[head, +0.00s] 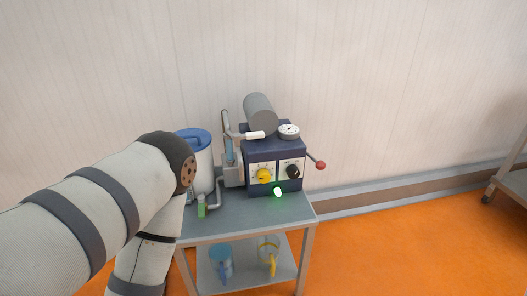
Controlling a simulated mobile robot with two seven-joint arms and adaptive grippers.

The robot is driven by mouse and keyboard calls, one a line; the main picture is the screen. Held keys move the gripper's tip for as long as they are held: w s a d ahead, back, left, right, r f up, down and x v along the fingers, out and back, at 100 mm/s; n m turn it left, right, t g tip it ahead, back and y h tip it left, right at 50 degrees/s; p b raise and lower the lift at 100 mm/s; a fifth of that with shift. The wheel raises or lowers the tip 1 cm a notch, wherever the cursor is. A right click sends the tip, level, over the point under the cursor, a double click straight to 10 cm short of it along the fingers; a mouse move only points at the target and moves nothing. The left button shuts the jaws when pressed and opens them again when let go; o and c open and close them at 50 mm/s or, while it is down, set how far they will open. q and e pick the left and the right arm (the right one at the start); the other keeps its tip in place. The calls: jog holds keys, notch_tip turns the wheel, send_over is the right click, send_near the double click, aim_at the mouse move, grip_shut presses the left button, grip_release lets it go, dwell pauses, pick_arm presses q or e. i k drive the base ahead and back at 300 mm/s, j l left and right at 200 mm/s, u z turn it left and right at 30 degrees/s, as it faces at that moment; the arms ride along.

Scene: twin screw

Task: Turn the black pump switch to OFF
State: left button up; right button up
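The black pump switch (293,172) is a round knob on the right white plate of a dark blue pump box (272,145). Its pointer direction is too small to read. A yellow knob (264,176) sits on the left white plate beside it. A green lamp (278,191) glows below, between the two knobs. My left arm comes in from the left and bends down in front of the cart's left side; its gripper is not visible. My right arm and gripper are not in view.
The box stands on a grey two-shelf cart (246,226). A white canister with a blue lid (193,135) stands left. A red-ended lever (320,165) sticks out right. Jugs (220,260) sit on the lower shelf. Orange floor (400,240) is open at right.

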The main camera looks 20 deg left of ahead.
aim_at(292, 172)
jog(key=i+l, duration=0.15)
jog(key=l, duration=0.2)
jog(key=i+l, duration=0.2)
jog(key=l, duration=0.15)
jog(key=i+l, duration=0.15)
jog(key=l, duration=0.25)
jog(key=z, duration=0.05)
